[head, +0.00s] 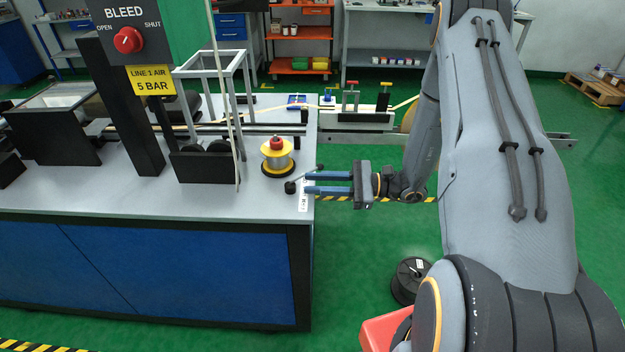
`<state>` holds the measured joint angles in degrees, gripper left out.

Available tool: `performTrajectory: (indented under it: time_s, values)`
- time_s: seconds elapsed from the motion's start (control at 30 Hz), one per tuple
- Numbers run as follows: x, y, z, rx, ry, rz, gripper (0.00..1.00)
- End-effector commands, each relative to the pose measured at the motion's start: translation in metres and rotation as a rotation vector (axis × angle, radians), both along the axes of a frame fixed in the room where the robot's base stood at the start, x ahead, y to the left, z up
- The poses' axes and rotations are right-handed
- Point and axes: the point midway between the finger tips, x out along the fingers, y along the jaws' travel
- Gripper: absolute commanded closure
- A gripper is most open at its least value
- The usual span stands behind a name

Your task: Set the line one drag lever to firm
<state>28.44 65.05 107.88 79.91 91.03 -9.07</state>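The drag lever has a black ball knob (290,187) at the right edge of the grey bench. A thin rod runs from the knob up and right toward a small dark end near my fingers. A white label plate (303,199) lies beside it; its markings are too small to read, so I cannot tell which setting the lever is at. My gripper (307,183) comes in from the right with its two blue fingers apart. The fingertips are just right of the knob, over the plate and rod. I cannot tell whether they touch the lever.
A yellow spool with a red top (277,157) stands just behind the lever. A red BLEED knob (127,40) is on a panel. A black reel (411,280) lies on the floor.

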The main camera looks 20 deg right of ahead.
Motion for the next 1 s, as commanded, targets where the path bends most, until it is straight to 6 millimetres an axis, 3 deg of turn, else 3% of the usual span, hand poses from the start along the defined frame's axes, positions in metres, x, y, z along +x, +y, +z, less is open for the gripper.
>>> performTrajectory:
  time_s: [0.1, 0.4, 0.43, 0.53, 1.0]
  values:
    - [0.002, 0.016, 0.002, 0.003, -0.003, 0.017, 0.73]
    - [0.003, 0.032, 0.003, -0.008, -0.007, 0.019, 0.73]
    - [0.003, 0.034, 0.003, -0.01, -0.007, 0.019, 0.85]
    - [0.003, 0.038, 0.002, -0.016, -0.007, 0.017, 1.0]
    - [0.004, 0.02, 0.001, -0.002, -0.004, 0.013, 1.0]
